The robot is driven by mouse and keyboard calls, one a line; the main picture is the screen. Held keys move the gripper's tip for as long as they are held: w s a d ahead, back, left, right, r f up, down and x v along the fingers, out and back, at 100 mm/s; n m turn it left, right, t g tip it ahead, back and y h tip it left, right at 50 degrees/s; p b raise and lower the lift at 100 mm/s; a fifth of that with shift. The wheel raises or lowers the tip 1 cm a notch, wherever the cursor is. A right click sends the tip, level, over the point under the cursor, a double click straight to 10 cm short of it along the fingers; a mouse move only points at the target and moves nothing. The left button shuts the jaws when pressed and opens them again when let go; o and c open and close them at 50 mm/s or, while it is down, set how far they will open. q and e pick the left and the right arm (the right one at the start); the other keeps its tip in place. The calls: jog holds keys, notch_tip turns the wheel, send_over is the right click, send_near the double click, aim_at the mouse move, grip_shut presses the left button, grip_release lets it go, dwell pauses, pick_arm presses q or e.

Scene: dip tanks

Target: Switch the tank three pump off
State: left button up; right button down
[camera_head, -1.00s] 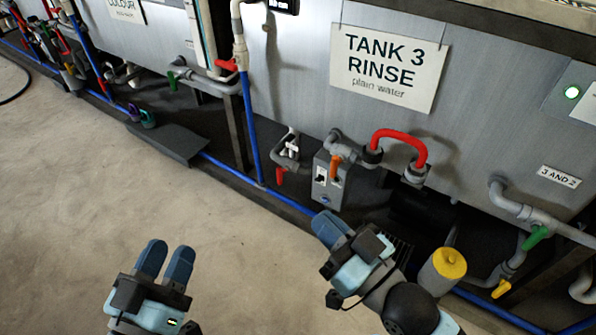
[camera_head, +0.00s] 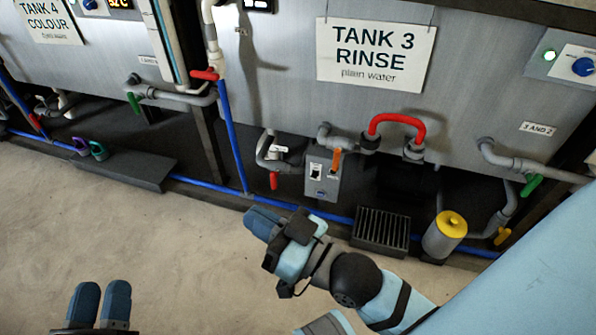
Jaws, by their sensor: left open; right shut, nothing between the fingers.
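The tank three pump (camera_head: 321,182) is a grey box low in front of the tank, under the "TANK 3 RINSE" sign (camera_head: 374,55). A small dark switch (camera_head: 315,169) shows on its front; its position is too small to tell. An orange lever (camera_head: 336,160) stands at its upper right. My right gripper (camera_head: 258,222) is shut and empty, in front of the pump and to its lower left, apart from it in the picture, with fingers pointing left. My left gripper (camera_head: 101,292) is open and empty over the floor at the bottom left, partly cut off.
A red-handled valve (camera_head: 274,181) hangs just left of the pump. A red hose (camera_head: 397,118) arches to its right. A blue pipe (camera_head: 205,184) runs along the floor edge. A drain grate (camera_head: 381,228) and yellow-topped canister (camera_head: 445,235) stand right.

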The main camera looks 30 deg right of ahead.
pick_arm(q)
jog(key=shift+w+a, duration=0.2)
jog(key=shift+a, duration=0.2)
pick_arm(e)
jog(key=shift+w+a, duration=0.25)
jog(key=shift+a, duration=0.2)
jog(key=shift+d, duration=0.1)
